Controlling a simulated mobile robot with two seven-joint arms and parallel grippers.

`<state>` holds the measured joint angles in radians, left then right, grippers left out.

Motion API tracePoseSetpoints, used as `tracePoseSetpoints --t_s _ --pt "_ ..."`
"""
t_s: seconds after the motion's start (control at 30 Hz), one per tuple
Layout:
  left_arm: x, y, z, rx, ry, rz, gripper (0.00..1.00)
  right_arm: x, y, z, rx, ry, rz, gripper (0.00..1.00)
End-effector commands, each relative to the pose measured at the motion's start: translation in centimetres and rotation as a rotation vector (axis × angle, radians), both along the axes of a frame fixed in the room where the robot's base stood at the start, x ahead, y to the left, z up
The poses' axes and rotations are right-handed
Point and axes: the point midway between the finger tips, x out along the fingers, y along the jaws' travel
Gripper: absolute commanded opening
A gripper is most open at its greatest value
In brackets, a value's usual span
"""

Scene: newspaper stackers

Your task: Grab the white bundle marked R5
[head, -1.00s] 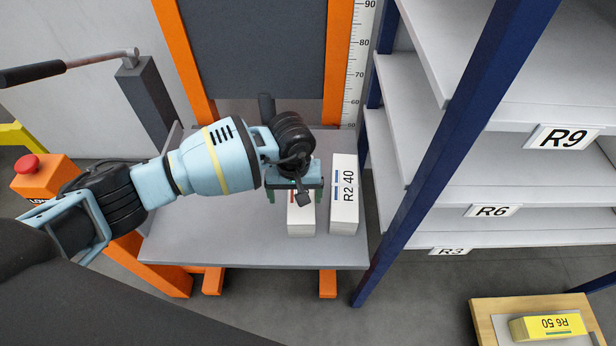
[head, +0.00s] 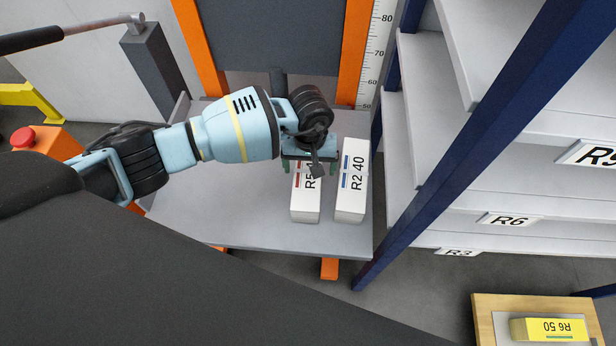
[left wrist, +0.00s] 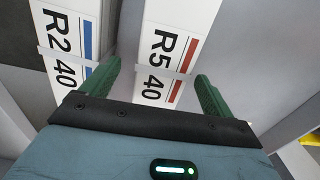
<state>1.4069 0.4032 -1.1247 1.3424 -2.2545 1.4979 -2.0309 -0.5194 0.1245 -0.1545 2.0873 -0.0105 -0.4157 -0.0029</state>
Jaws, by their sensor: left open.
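The white bundle marked R5 (head: 306,203) lies on a grey platform (head: 250,233). In the left wrist view the R5 40 bundle (left wrist: 180,38) has a red stripe and a pale strap. My left gripper (head: 308,168) is over its far part, partly hiding its label in the head view. In the left wrist view the open green fingers (left wrist: 155,85) stand to either side of the bundle, the left one between it and the white R2 40 bundle (left wrist: 62,30). Whether they touch the bundle I cannot tell. My right gripper is not in view.
The R2 40 bundle also shows close to the right of R5 in the head view (head: 351,200). A grey shelf rack with blue posts (head: 440,160) stands right of the platform. A yellow R6 50 bundle (head: 546,330) lies on a wooden board at lower right.

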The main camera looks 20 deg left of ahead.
Motion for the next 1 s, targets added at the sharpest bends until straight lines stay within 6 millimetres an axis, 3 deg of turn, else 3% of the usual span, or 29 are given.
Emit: tracePoseSetpoints --t_s 0.3,0.67,1.0 --pt "-0.4 0.3 -4.3 0.000 0.004 0.001 0.87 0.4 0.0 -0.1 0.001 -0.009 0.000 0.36" --pt "-0.3 0.3 -5.0 0.000 0.001 0.000 0.87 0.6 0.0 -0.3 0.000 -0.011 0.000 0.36" --pt "-0.3 0.3 -5.0 0.001 0.001 0.000 0.43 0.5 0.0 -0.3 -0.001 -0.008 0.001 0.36"
